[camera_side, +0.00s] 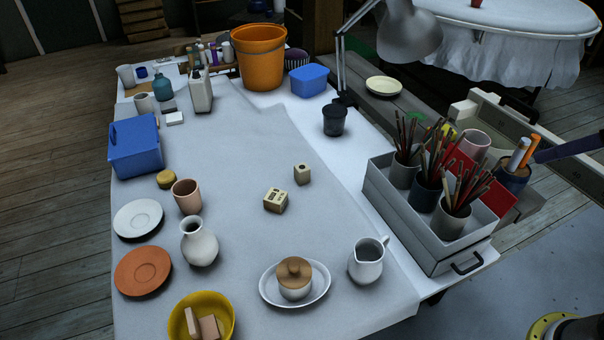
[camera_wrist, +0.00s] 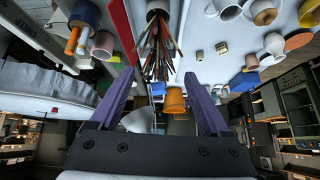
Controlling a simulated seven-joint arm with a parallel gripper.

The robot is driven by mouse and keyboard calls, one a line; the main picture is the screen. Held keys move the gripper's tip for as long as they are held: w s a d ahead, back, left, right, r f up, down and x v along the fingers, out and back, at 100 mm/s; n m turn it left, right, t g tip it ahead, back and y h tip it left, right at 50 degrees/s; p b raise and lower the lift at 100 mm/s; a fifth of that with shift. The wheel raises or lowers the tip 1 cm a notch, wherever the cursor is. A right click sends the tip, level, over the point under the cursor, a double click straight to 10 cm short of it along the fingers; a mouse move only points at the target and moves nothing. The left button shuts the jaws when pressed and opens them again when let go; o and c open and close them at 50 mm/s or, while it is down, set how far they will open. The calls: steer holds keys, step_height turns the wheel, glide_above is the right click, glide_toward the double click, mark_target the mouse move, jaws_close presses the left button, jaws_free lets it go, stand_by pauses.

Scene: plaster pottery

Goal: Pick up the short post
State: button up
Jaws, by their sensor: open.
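A small cream block (camera_side: 303,174), upright with a hole in its top, stands on the grey cloth near the middle of the table in the side view; it looks like the short post. A wider cream block (camera_side: 276,199) with dark holes sits just in front of it, apart from it. Both appear very small in the wrist view, the upright one (camera_wrist: 199,54) beside the wider one (camera_wrist: 222,47). My gripper (camera_wrist: 158,76) is open and empty, its purple fingers spread. In the side view, only a purple finger (camera_side: 568,149) enters from the right edge, far from the blocks.
A grey crate (camera_side: 424,229) with pots of brushes stands between my gripper and the blocks. A white jug (camera_side: 367,262), a lidded pot (camera_side: 295,279) on a dish, a vase (camera_side: 199,243) and a cup (camera_side: 187,196) stand around. The cloth beside the blocks is clear.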

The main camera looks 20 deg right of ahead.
steer(key=w+r, duration=0.5)
steer(key=w, duration=0.2)
steer(key=n+g, duration=0.2)
steer(key=g, duration=0.1)
glide_above(303, 167)
steer(key=s, duration=0.2)
steer(key=shift+y, duration=0.3)
steer(key=f, duration=3.3)
steer(key=shift+s+a+f, duration=0.15)
steer(key=shift+a+f, duration=0.15)
steer(key=shift+d+x, duration=0.15)
steer(key=shift+x, duration=1.45)
steer(key=shift+d+x, duration=0.15)
steer(key=shift+x, duration=1.45)
